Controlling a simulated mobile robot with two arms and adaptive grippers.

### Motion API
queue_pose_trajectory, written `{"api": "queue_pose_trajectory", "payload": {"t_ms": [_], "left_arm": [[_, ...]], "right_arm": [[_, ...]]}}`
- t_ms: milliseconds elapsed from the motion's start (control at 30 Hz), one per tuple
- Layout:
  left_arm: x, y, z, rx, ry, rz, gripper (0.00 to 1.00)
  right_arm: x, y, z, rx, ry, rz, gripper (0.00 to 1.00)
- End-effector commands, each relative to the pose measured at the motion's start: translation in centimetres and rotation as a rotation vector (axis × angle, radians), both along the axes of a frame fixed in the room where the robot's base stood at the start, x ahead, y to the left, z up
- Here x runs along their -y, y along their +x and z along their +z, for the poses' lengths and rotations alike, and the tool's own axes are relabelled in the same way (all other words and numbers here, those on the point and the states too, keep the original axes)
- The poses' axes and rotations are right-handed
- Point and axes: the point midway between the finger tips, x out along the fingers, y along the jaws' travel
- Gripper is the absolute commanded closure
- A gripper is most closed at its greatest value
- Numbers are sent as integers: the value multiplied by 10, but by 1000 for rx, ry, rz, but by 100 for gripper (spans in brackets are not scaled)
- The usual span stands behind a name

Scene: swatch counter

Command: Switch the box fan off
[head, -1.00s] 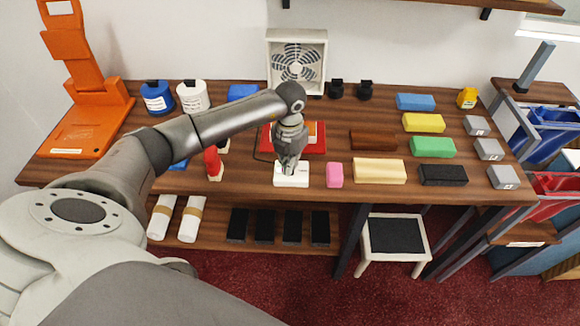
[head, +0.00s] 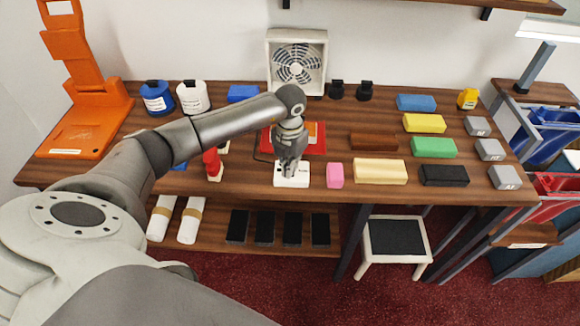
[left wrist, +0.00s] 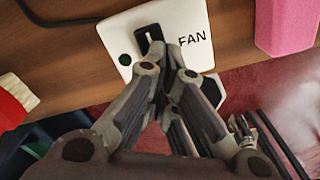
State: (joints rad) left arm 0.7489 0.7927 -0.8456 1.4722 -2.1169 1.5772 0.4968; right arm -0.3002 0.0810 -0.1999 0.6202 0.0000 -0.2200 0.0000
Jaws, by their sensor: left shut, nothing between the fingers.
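The box fan (head: 297,62) stands upright at the back of the counter against the wall. A white switch box (head: 291,181) lies near the counter's front edge. In the left wrist view the switch box (left wrist: 190,22) reads "FAN" and has a black rocker (left wrist: 150,38) and a dark round spot. My left gripper (head: 290,174) points down over the switch box, fingers shut and empty. In the left wrist view its fingertips (left wrist: 165,62) are close to the rocker and partly cover it; I cannot tell whether they touch. My right gripper is not in view.
A pink block (head: 334,175) lies just right of the switch box, and a red-and-white object (head: 213,166) stands to its left. A red tray (head: 316,140) is behind my gripper. Several coloured blocks fill the counter's right side.

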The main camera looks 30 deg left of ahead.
Motion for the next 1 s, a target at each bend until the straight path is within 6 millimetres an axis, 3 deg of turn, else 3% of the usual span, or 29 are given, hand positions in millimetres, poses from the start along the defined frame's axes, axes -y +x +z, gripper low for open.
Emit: {"api": "queue_pose_trajectory", "payload": {"t_ms": [1000], "left_arm": [[0, -2, 69, -5, 1, -1, 100]], "right_arm": [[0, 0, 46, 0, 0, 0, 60]]}}
